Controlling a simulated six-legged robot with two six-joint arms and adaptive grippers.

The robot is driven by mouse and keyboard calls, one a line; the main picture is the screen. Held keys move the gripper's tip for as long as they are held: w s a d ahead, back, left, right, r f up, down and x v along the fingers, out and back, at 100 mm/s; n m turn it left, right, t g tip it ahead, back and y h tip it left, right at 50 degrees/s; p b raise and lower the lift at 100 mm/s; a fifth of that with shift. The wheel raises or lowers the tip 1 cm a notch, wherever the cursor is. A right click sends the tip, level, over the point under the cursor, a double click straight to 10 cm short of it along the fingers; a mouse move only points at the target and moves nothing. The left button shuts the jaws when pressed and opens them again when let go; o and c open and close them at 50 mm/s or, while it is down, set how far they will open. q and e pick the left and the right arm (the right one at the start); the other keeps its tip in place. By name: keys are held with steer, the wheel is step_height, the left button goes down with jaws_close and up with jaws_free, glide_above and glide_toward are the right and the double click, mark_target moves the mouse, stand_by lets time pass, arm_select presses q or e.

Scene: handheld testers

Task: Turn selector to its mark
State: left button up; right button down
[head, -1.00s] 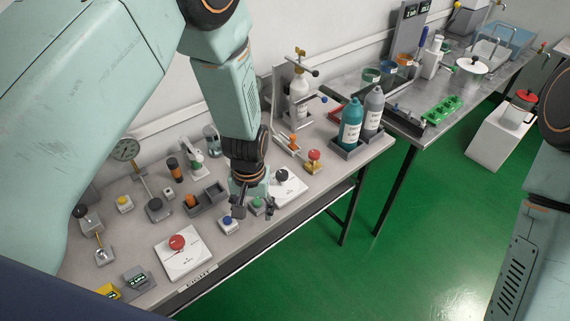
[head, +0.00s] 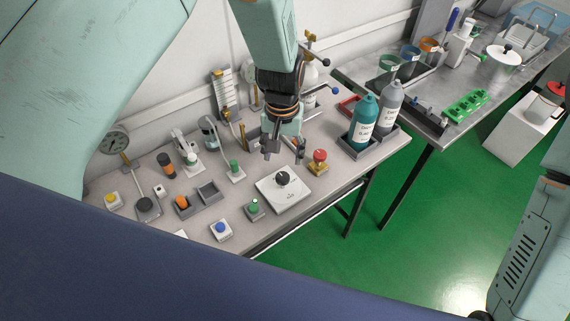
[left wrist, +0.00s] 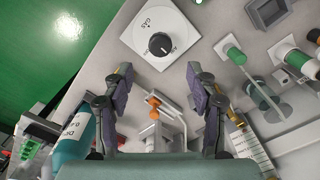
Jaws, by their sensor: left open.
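The selector (head: 283,178) is a round black knob on a white square plate (head: 291,197) near the bench's front edge. In the left wrist view the knob (left wrist: 160,44) has a short white pointer line, and the plate (left wrist: 136,36) carries printed lettering, including "GAS". My left gripper (head: 284,152) is open and empty, pointing down just above and behind the knob. In the left wrist view its fingertips (left wrist: 159,72) are spread, with the knob just beyond them and between them. The fingers appear apart from the knob. My right arm shows at the right edge, but its gripper is out of view.
A green button (head: 254,208) and a blue button (head: 221,229) sit left of the plate. A red mushroom button (head: 319,158) stands close to its right. Teal (head: 363,122) and grey (head: 388,110) bottles stand further right. The green floor (head: 400,250) is clear.

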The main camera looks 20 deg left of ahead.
mark_target(282, 176)
arm_select(q)
step_height(282, 176, down, 7)
steer(key=shift+s+r, duration=0.15)
steer(key=shift+s+f, duration=0.1)
steer(key=shift+f, duration=0.45)
steer(key=shift+c, duration=1.1)
steer(key=c, duration=0.9)
